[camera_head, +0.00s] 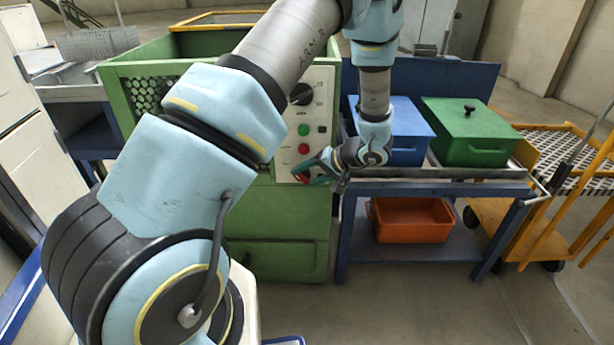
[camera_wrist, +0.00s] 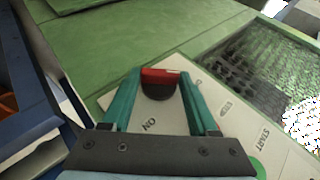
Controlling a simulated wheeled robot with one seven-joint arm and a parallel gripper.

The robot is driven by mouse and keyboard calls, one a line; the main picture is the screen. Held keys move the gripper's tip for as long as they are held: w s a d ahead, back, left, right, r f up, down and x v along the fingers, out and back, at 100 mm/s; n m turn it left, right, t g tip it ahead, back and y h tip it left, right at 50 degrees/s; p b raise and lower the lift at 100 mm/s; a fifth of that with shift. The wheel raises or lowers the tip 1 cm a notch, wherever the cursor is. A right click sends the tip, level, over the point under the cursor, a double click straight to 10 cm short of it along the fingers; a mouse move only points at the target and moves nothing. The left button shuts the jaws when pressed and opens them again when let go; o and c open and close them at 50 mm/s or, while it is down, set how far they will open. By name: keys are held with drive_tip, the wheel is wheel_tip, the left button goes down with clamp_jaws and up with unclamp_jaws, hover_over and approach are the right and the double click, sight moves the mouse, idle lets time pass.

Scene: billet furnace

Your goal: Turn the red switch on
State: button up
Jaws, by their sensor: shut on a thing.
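The red switch (camera_wrist: 162,75) is a red handle over a dark round base on the cream control panel (camera_wrist: 222,90). In the wrist view the teal fingers of my gripper (camera_wrist: 161,77) stand on either side of the red handle and grip it near their tips. An "ON" label reads on the panel between the fingers, on the palm side of the switch. In the head view my gripper (camera_head: 304,175) is at the bottom of the panel (camera_head: 320,79), and the switch there is mostly hidden by the fingers.
Above the switch are a red button (camera_head: 303,149), a green button (camera_head: 303,130) and a black dial (camera_head: 301,94) on the green furnace (camera_head: 283,225). To the right, a blue table (camera_head: 437,187) carries a blue box (camera_head: 400,143) and a green box (camera_head: 468,133).

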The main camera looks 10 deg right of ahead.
drive_tip(key=shift+f, duration=0.1)
drive_tip(key=y+b, duration=0.2)
drive_tip(key=f+m+t+y+b, duration=0.1)
drive_tip(key=shift+s+d+b, duration=0.1)
drive_tip(key=shift+d+b, duration=0.15)
drive_tip(key=shift+b, duration=0.15)
drive_tip(key=y+b, duration=0.1)
drive_tip(key=m+t+y+b, duration=0.1)
drive_tip(key=t+y+b, duration=0.1)
drive_tip(key=y, duration=0.1)
drive_tip(key=shift+d+f, duration=0.1)
drive_tip(key=shift+f, duration=0.15)
drive_tip(key=m+t+y+b, duration=0.2)
drive_tip(key=y, duration=0.1)
drive_tip(key=shift+f, duration=0.35)
drive_tip(key=m+t, duration=0.1)
drive_tip(key=t, duration=0.1)
drive_tip(key=m+t+y+b, duration=0.1)
drive_tip(key=m, duration=0.1)
drive_tip(key=m+t+y+b, duration=0.1)
drive_tip(key=t, duration=0.1)
drive_tip(key=shift+a+f+t, duration=0.2)
drive_tip(key=shift+a+t, duration=0.1)
drive_tip(key=shift+m+t, duration=0.3)
drive_tip(key=o, duration=1.4)
drive_tip(key=shift+y, duration=0.3)
